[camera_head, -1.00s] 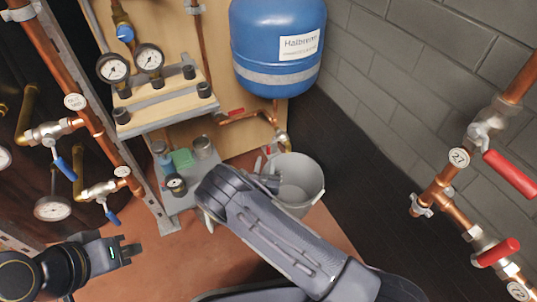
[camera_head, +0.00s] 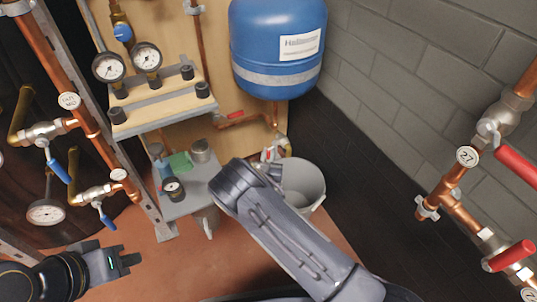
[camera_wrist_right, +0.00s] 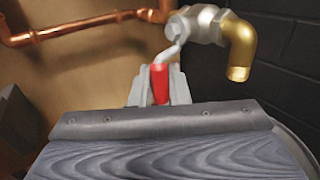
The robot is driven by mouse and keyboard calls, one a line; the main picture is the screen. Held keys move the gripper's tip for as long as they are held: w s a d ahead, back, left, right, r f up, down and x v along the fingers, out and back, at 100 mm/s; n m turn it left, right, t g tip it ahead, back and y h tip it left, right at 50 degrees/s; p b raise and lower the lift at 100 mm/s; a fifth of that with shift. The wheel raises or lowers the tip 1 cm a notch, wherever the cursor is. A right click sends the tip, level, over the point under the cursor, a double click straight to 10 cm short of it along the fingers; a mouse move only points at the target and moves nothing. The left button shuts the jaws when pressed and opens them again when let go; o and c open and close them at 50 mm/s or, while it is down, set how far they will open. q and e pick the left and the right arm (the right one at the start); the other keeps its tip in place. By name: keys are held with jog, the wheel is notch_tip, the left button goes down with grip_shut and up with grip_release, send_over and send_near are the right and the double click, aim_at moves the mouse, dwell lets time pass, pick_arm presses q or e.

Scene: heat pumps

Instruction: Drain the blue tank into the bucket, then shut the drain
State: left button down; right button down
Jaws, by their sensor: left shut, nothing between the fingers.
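The blue tank (camera_head: 275,50) hangs on the wooden panel. A copper pipe runs below it to the drain valve (camera_wrist_right: 205,24), which has a brass spout (camera_wrist_right: 240,52) pointing down. No water stream shows at the spout. The grey bucket (camera_head: 318,188) stands on the floor below the drain, partly hidden by my right arm. My right gripper (camera_wrist_right: 160,92) is at the valve's red lever handle (camera_wrist_right: 160,82), with a finger on either side; whether they grip it is unclear. My left gripper (camera_head: 130,260) is shut and empty at lower left, far from the drain.
A small grey table (camera_head: 188,208) with a gauge, a green item and a jar stands left of the bucket. Pipes with blue-handled valves (camera_head: 58,172) rise at the left. Pipes with red-handled valves (camera_head: 512,256) stand at the right by the brick wall (camera_head: 420,80).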

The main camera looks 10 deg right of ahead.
jog(key=shift+s+r+g+p, duration=0.15)
jog(key=shift+g+p, duration=0.15)
jog(key=shift+p, duration=0.45)
jog(key=shift+s+d+r+n+g+h+p, duration=0.2)
jog(key=shift+s+r+n+g+p, duration=0.65)
jog(key=shift+g+p, duration=1.55)
jog(key=shift+s+d+r+n+g+h+p, duration=0.1)
jog(key=shift+s+d+r+n+g+p, duration=0.3)
jog(key=shift+n+g+p, duration=1.4)
jog(key=shift+s+r+n+g+h+p, duration=0.1)
jog(key=shift+s+r+n+g+p, duration=0.5)
jog(key=shift+g+p, duration=2.4)
jog(key=shift+s+t+p, duration=0.15)
jog(key=shift+t+p, duration=0.25)
jog(key=shift+p, duration=0.1)
jog(key=c, duration=1.5)
grip_release()
